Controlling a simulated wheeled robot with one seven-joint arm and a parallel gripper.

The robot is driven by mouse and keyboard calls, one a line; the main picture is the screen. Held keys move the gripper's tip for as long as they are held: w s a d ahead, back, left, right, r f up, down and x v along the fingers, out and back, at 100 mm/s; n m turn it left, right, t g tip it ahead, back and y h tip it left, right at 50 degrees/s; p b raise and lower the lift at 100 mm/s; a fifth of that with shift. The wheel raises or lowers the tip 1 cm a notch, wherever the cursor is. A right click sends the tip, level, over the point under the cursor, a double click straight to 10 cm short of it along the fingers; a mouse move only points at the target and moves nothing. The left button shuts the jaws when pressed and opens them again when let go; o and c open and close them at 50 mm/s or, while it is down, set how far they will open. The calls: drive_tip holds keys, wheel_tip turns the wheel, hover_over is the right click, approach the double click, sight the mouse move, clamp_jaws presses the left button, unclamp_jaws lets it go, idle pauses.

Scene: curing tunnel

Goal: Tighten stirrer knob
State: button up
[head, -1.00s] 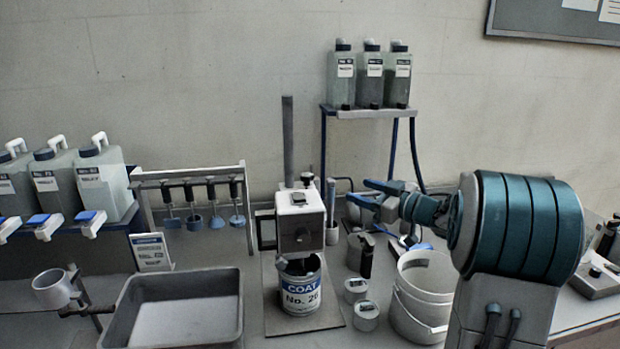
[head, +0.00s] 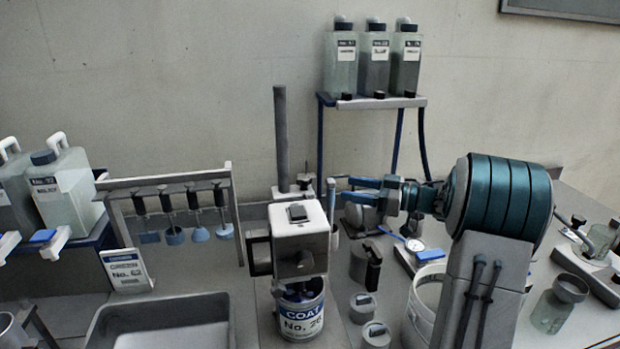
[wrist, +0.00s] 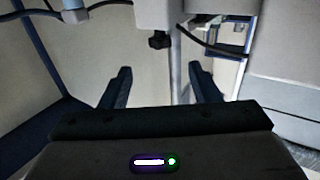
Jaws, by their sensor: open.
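A small dark knob (head: 304,182) shows beside the post. In the wrist view, a dark knob (wrist: 159,40) sticks out below a grey block, beside a thin upright rod. My gripper (head: 338,189) is open and empty, to the right of the post and pointing left toward it. In the wrist view, my gripper's spread fingers (wrist: 161,76) lie below and either side of the knob, apart from it.
A rack of hanging stirring paddles (head: 180,185) stands left of the stirrer. A shelf (head: 375,101) with three bottles rises behind my gripper. A grey tray (head: 160,340), small lidded pots (head: 363,305) and a white bucket (head: 425,295) crowd the front. A dark cable (wrist: 215,45) hangs near the knob.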

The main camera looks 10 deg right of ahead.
sight(309, 184)
drive_tip(key=p+x, duration=0.1)
drive_tip(key=x, duration=1)
drive_tip(key=shift+w+a+p, duration=0.2)
drive_tip(key=shift+a+p, duration=0.15)
drive_tip(key=c, duration=1)
